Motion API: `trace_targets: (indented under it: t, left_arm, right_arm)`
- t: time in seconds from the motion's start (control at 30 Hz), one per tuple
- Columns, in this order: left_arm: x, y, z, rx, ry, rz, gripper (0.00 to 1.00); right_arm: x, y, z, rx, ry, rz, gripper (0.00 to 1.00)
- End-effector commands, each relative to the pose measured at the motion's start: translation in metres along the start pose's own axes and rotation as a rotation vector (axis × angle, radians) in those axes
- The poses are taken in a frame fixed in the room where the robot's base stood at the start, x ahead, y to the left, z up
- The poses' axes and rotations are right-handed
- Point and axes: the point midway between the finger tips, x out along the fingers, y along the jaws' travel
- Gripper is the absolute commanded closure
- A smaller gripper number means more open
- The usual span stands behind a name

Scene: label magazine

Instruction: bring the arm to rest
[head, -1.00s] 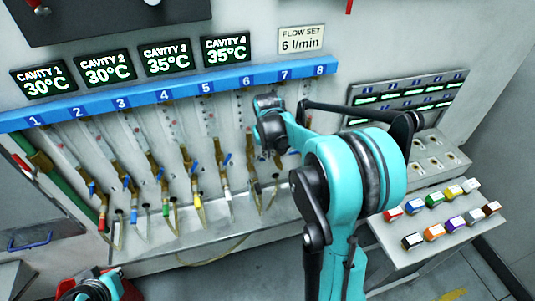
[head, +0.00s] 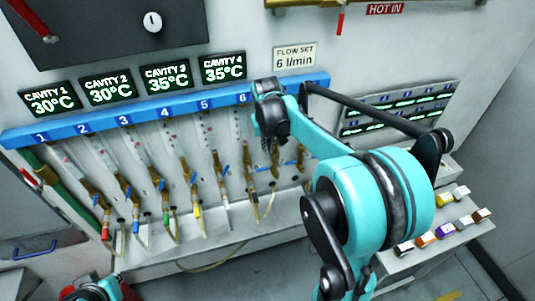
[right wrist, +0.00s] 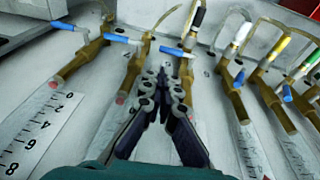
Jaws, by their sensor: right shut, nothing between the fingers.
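My right arm (head: 375,205) reaches up from the lower right in the head view, its elbow bent towards the camera. My right gripper (head: 274,150) points down in front of the right part of the row of flow tubes, beneath the blue numbered rail (head: 165,108). In the right wrist view the gripper (right wrist: 162,78) has its dark fingers together with nothing between them. Brass fittings with blue levers (right wrist: 115,38) lie behind and around the fingers; contact cannot be told. Only a teal part of my left arm shows at the lower left of the head view; its gripper is out of sight.
Several hoses and valves (head: 197,210) hang along the wall, close to the right gripper. A side table (head: 398,262) with coloured blocks (head: 445,230) stands at the right, partly hidden by my arm. Floor (head: 270,270) shows clear at bottom centre.

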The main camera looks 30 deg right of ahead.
Motion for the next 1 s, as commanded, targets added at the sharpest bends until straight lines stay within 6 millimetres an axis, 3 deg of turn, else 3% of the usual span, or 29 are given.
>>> trace_targets:
  t: [0.2, 0.57, 0.67, 0.77, 1.0]
  left_arm:
    - [-0.004, 0.0, -0.003, 0.0, 0.0, 0.0, 1.0]
    - [0.001, 0.0, 0.0, 0.0, 0.0, 0.0, 1.0]
    - [0.015, 0.0, 0.01, 0.0, 0.0, 0.0, 1.0]
    - [0.035, 0.0, 0.025, 0.0, 0.0, 0.0, 1.0]
    - [0.082, 0.0, 0.059, 0.0, 0.0, 0.0, 1.0]
  right_arm:
    - [-0.033, 0.003, 0.0, 0.0, 0.0, 0.0, 1.0]
    - [-0.038, -0.003, 0.008, -0.007, 0.013, -0.003, 1.0]
    - [-0.031, -0.018, 0.029, -0.027, 0.05, -0.013, 1.0]
    - [-0.019, -0.04, 0.064, -0.057, 0.112, -0.031, 1.0]
    - [0.031, -0.089, 0.16, -0.133, 0.282, -0.092, 1.0]
